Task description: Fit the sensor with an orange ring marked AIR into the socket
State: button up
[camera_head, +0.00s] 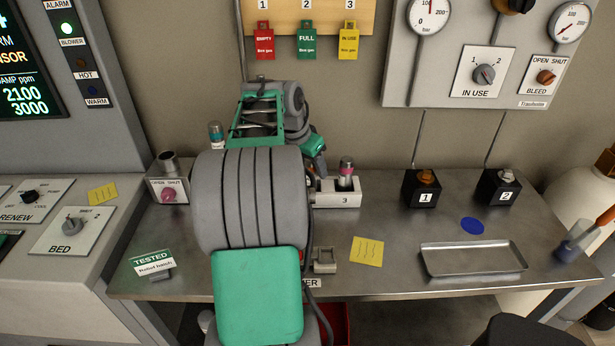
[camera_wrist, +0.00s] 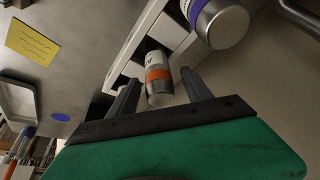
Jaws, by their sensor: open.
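The sensor with the orange ring (camera_wrist: 158,75) shows in the wrist view, its metal end towards the camera, at a slot of the pale rack (camera_wrist: 172,32). I cannot make out the socket for certain.
A purple-ringed sensor (camera_wrist: 208,14) stands close to my gripper. At the back left are a teal-topped cylinder (camera_head: 216,133) and a box (camera_head: 167,190) with an open metal tube. A metal tray (camera_head: 474,259) and yellow note (camera_head: 367,251) lie right of my arm.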

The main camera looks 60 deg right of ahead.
jog(key=shift+x, duration=0.9)
grip_shut()
